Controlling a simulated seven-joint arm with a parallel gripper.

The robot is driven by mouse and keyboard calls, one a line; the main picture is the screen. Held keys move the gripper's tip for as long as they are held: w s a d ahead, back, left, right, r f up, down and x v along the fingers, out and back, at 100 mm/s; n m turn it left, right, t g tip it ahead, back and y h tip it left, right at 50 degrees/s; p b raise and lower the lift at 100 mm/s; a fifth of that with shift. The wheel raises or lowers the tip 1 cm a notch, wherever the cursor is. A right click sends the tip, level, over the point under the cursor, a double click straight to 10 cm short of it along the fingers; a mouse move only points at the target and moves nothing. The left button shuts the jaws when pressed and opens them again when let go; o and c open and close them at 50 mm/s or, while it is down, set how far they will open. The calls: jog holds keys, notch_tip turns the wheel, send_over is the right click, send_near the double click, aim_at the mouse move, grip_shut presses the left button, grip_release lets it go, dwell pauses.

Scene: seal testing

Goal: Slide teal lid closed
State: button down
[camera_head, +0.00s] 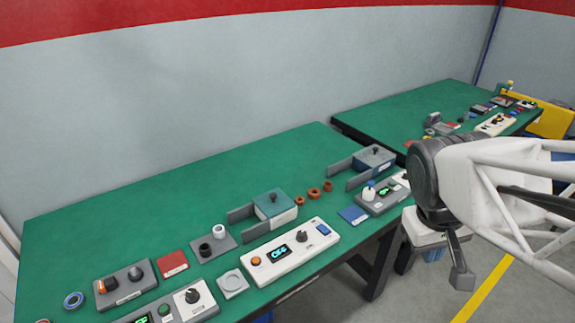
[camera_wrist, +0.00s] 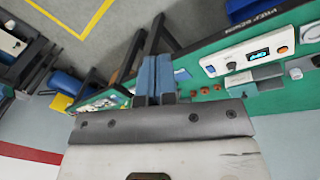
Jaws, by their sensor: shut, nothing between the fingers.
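The teal lid (camera_head: 271,202), with a small dark knob, lies on top of a pale box (camera_head: 284,219) on the green table in the head view. Two grey rails (camera_head: 241,213) extend left from the box. I cannot tell how far the lid is from fully closed. My gripper (camera_head: 462,278) hangs at the right, off the table's front edge, well apart from the lid. In the wrist view its two blue-grey fingers (camera_wrist: 154,75) are together with nothing between them.
A white panel (camera_head: 318,237) with a display and knob stands in front of the box. Brown rings (camera_head: 313,193) and a blue-grey lidded box (camera_head: 374,158) with rails lie to its right. The table's back left is clear.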

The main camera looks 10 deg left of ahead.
jog(key=w+a+f+n+h, duration=0.45)
jog(key=w+a+n, duration=0.3)
jog(key=w, duration=0.35)
jog(key=n+t+h, duration=0.3)
jog(key=n+t, duration=0.9)
jog(key=n, duration=0.6)
send_near(271, 197)
jog(key=v, duration=0.6)
jog(key=shift+a, duration=0.4)
jog(key=shift+d, duration=0.1)
jog(key=shift+x, duration=6.95)
jog(key=shift+d, duration=0.1)
